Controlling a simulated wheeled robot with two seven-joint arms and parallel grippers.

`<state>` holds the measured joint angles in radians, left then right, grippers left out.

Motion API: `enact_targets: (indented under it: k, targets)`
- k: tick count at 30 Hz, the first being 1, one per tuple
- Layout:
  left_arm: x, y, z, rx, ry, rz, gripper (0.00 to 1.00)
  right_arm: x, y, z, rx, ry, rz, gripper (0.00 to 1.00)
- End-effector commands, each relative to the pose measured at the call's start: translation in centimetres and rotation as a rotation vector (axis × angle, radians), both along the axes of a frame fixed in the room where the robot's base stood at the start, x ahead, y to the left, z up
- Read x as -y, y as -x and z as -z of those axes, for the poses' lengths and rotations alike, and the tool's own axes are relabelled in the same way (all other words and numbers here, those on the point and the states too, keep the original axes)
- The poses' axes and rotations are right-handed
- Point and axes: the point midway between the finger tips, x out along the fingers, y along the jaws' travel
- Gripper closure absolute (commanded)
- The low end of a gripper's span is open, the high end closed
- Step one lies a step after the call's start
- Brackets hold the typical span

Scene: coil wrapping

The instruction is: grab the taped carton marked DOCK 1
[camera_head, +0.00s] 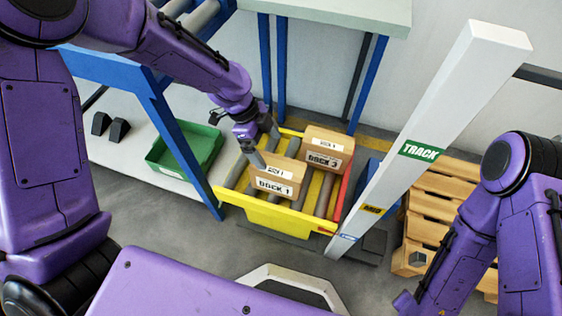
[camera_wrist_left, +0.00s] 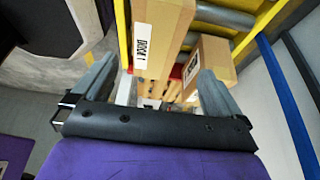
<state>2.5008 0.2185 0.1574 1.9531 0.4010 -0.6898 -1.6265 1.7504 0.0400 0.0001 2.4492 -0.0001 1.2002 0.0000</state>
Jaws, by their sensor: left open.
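The brown taped carton marked DOCK 1 (camera_head: 277,187) sits in the yellow roller tray (camera_head: 270,217), near its front left. A second brown carton marked DOCK 3 (camera_head: 328,162) stands behind it to the right. My left gripper (camera_head: 264,147) is open, just above and behind the DOCK 1 carton, with one finger close to its top back edge; I cannot tell whether they touch. In the left wrist view the DOCK 1 carton (camera_wrist_left: 162,25) shows its white label beyond the open fingers (camera_wrist_left: 158,72), and the other carton (camera_wrist_left: 210,62) is to the right. My right gripper is out of view.
A white post marked TRACK (camera_head: 430,130) rises right of the tray. Wooden pallets (camera_head: 435,205) are stacked beyond it. A green bin (camera_head: 188,150) lies to the left, near a blue table leg (camera_head: 190,150). A pale table (camera_head: 345,12) stands behind.

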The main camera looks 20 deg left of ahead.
Motion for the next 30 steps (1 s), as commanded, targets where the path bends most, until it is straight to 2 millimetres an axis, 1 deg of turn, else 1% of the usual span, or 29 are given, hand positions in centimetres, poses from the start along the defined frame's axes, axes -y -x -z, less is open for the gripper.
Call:
enact_targets:
  k: [2,6,10,15,18,20,30]
  targets:
    - [0.1,0.1,0.8,-0.002,-0.001,-0.002,0.00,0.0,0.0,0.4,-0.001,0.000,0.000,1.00]
    - [0.6,0.4,3.3,-0.004,-0.002,-0.011,0.00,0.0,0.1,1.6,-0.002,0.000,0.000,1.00]
    - [1.3,0.5,5.4,-0.002,-0.002,-0.015,0.00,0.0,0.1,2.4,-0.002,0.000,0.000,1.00]
    - [2.7,1.0,8.4,-0.002,-0.004,-0.014,0.00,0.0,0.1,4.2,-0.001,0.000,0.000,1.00]
    - [3.3,0.9,9.5,-0.002,-0.002,-0.015,0.00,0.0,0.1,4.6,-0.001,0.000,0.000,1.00]
    - [3.5,0.9,9.7,-0.002,-0.002,-0.014,0.00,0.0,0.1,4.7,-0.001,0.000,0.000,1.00]
    - [3.6,0.9,9.6,-0.001,0.000,-0.013,0.00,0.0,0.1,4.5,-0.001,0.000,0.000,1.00]
